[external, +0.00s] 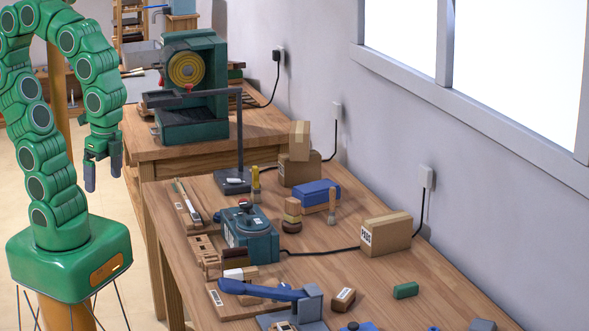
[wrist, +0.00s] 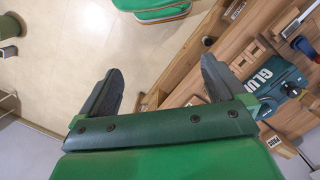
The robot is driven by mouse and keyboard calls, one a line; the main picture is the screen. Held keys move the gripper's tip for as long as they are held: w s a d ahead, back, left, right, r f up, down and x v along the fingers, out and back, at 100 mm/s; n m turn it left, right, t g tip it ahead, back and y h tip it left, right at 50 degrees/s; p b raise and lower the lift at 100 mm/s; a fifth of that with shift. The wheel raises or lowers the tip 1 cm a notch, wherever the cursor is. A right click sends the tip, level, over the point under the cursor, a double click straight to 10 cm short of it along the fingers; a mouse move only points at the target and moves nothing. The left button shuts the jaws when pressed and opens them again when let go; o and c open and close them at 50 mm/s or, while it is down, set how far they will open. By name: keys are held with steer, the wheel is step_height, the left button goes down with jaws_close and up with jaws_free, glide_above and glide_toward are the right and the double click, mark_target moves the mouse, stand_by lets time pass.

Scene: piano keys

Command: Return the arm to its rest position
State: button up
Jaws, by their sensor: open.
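My green arm is arched over at the left of the external view. My gripper (external: 103,176) hangs downward with its fingers apart and nothing between them. It hangs in the air off the left edge of the workbench (external: 160,222). In the wrist view, my gripper (wrist: 158,88) shows two dark fingers spread wide. The pale floor and the bench edge lie beyond them.
A teal glue pot (external: 250,235) stands on the bench, also in the wrist view (wrist: 270,87). A blue-handled tool (external: 262,290), a cardboard box (external: 385,234), a blue box (external: 316,195) and a black stand (external: 235,180) share the bench. A green machine (external: 190,85) stands on the farther table.

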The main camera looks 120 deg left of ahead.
steer(key=shift+s+f, duration=0.1)
steer(key=shift+s, duration=1)
stand_by(0.4)
